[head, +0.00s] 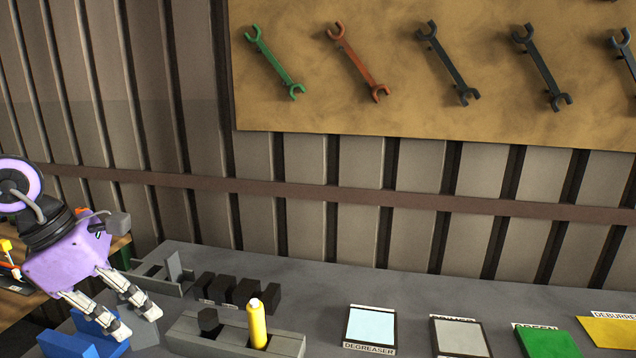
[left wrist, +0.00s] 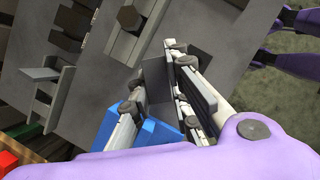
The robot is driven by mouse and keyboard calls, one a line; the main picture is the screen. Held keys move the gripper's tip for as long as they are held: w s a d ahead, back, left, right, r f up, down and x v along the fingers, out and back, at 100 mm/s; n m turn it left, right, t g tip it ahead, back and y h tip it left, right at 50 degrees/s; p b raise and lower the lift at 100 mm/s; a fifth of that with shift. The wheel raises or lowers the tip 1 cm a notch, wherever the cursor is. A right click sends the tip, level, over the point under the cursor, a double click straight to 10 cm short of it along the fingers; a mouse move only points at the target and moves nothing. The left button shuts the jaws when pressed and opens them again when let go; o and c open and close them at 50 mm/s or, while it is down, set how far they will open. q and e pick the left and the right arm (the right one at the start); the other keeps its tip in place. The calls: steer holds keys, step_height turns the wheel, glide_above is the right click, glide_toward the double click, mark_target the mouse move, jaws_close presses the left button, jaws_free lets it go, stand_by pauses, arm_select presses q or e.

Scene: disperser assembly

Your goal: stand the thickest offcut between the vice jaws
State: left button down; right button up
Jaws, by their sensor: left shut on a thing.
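My left gripper (head: 136,321) reaches down at the lower left of the head view, over the blue vice (head: 84,338). It is shut on a dark grey offcut, a flat plate that shows between the fingers in the left wrist view (left wrist: 155,80). The blue vice (left wrist: 163,136) lies just beyond the fingers there. The fingers hide part of the plate and vice, so I cannot tell whether the plate's lower end is between the jaws. Another grey plate (head: 173,266) stands in a slotted rack (head: 150,286) behind the gripper. My right gripper is not in view.
Several black blocks (head: 246,292) and a grey holder (head: 285,343) with a yellow bottle (head: 257,325) stand right of the gripper. Labelled pads, including DEGREASER (head: 370,326), lie farther right. Wrenches hang on the board behind.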

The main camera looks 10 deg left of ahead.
arm_select(q)
steer(key=d+f+m+g+y, duration=0.1)
steer(key=d+f+m+g, duration=0.1)
steer(key=d+m, duration=0.3)
steer(key=d+f+m+g+y, duration=0.1)
steer(key=d+f+m+g, duration=0.1)
steer(key=d+m, duration=0.4)
steer(key=d+f+m+g+y, duration=0.2)
steer(key=d+m, duration=0.4)
steer(key=m, duration=0.8)
steer(key=shift+w+d+f+g, duration=0.15)
steer(key=shift+f+g, duration=0.1)
steer(key=shift+f, duration=0.25)
steer(key=shift+w+d+f+g, duration=0.1)
steer(key=shift+f+g, duration=0.15)
steer(key=shift+f, duration=0.2)
steer(key=shift+a, duration=0.25)
